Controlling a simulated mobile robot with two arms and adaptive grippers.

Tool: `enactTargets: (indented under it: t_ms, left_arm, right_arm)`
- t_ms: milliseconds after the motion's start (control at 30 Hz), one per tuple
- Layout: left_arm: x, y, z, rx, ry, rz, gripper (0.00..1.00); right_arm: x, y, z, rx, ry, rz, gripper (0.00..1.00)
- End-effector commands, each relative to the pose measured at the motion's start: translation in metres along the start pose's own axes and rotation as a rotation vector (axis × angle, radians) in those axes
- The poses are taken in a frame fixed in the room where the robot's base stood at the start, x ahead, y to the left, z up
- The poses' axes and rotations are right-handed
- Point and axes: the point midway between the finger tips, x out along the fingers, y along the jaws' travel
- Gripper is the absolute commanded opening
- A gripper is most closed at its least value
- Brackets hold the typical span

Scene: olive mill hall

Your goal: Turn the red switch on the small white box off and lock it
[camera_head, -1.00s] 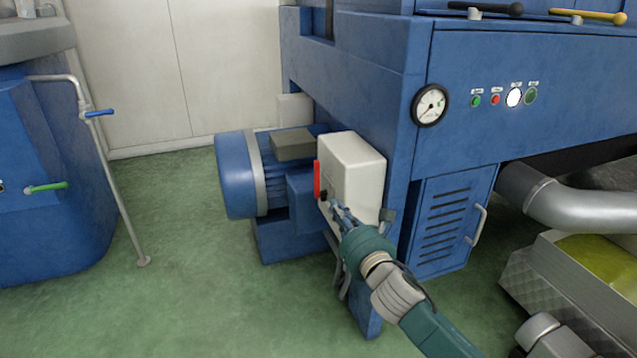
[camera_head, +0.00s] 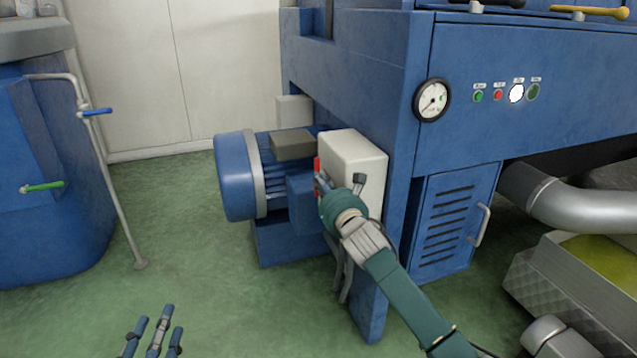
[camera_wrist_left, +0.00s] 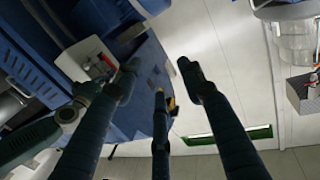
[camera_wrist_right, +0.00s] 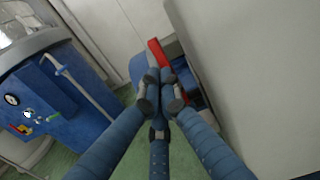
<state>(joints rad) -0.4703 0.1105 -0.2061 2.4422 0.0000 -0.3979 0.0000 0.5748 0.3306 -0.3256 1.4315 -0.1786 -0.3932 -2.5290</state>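The small white box (camera_head: 356,165) is fixed beside the blue motor. Its red switch (camera_head: 316,163) is on the left side, a long upright handle partly covered by my right gripper (camera_head: 321,184). In the right wrist view the red switch (camera_wrist_right: 158,54) lies just beyond my right gripper (camera_wrist_right: 163,92), whose fingers are drawn together. Whether they touch the switch is unclear. I see no lock in these frames. My left gripper (camera_head: 153,335) is low at the bottom left, open and empty in the left wrist view (camera_wrist_left: 162,85), far from the box (camera_wrist_left: 88,62).
The blue motor (camera_head: 235,175) stands left of the box. The blue machine with a gauge (camera_head: 431,100) and panel buttons rises to the right. A metal pipe (camera_head: 580,208) and a bin of yellow-green liquid are at lower right. Green floor (camera_head: 190,240) is clear at left.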

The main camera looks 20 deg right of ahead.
Motion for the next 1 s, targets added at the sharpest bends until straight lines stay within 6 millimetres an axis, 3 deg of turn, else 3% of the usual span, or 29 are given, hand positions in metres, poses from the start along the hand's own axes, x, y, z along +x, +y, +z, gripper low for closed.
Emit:
enactTargets:
  t_ms: [233, 667, 767, 1000]
  left_arm:
    - [0.001, 0.003, -0.024, -0.002, 0.107, 0.006, 0.40]
    - [0.001, 0.003, -0.027, -0.002, 0.114, 0.006, 0.40]
    - [0.001, 0.002, -0.015, -0.001, 0.059, 0.003, 0.40]
    - [-0.012, -0.007, 0.049, 0.003, -0.229, -0.014, 0.40]
  right_arm:
    - [0.012, 0.000, -0.001, 0.001, 0.001, -0.001, 0.00]
    - [0.013, 0.000, 0.000, 0.000, 0.000, 0.000, 0.00]
    - [0.015, 0.000, 0.003, -0.001, 0.000, 0.000, 0.00]
    - [0.023, 0.000, 0.008, -0.002, 0.000, 0.000, 0.00]
